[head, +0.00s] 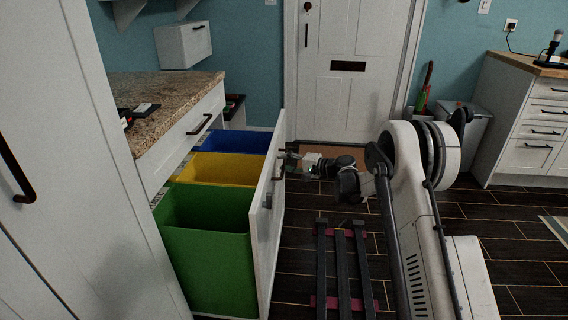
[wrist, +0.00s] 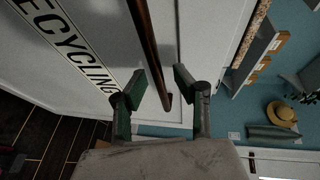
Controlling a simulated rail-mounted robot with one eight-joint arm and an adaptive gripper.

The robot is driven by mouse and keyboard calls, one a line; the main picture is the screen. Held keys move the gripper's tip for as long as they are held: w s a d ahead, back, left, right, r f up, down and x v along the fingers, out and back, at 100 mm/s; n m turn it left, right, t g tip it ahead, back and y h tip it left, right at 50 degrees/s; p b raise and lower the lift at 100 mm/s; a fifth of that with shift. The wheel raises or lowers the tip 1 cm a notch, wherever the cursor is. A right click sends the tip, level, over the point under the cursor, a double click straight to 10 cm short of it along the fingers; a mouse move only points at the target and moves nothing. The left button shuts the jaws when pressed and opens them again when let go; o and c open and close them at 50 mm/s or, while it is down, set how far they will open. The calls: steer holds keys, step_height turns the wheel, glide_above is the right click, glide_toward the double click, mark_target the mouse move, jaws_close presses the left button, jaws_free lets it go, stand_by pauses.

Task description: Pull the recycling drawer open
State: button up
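The recycling drawer stands far out from under the counter. Its white front panel (head: 264,228) faces right in the head view, with a green bin (head: 210,250), a yellow bin (head: 222,169) and a blue bin (head: 232,141) behind it. In the wrist view the front (wrist: 90,30) carries a RECYCLING label (wrist: 70,45). A dark bar handle (wrist: 150,50) runs between my fingertips. My gripper (wrist: 159,79) is open around the handle, with a clear gap on the right side. In the head view my gripper (head: 291,160) is at the outer face of the drawer front.
A granite counter (head: 165,95) with a closed upper drawer (head: 190,130) is above the bins. A tall white cabinet (head: 70,180) stands at the left. A white door (head: 345,75) is at the back. Dark floor (head: 480,230) is open at the right.

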steer(key=v, duration=1.1)
steer(key=shift+s+d, duration=0.15)
steer(key=shift+s, duration=0.05)
steer(key=shift+r, duration=0.1)
steer(key=s+d+r+n+h, duration=0.15)
steer(key=s+r+h, duration=0.55)
steer(key=s+r, duration=1.1)
steer(key=s+d+f+n+h, duration=0.1)
steer(key=s+d+h, duration=0.15)
steer(key=s, duration=0.85)
steer(key=s+d+f+n+h, duration=0.15)
steer(key=s+d, duration=0.25)
steer(key=s, duration=0.7)
steer(key=s+d+f+n+h, duration=0.1)
steer(key=s+d+f+h, duration=0.15)
steer(key=s, duration=0.85)
step_height(320, 180, up, 18)
steer(key=p, duration=1.7)
steer(key=shift+w, duration=0.2)
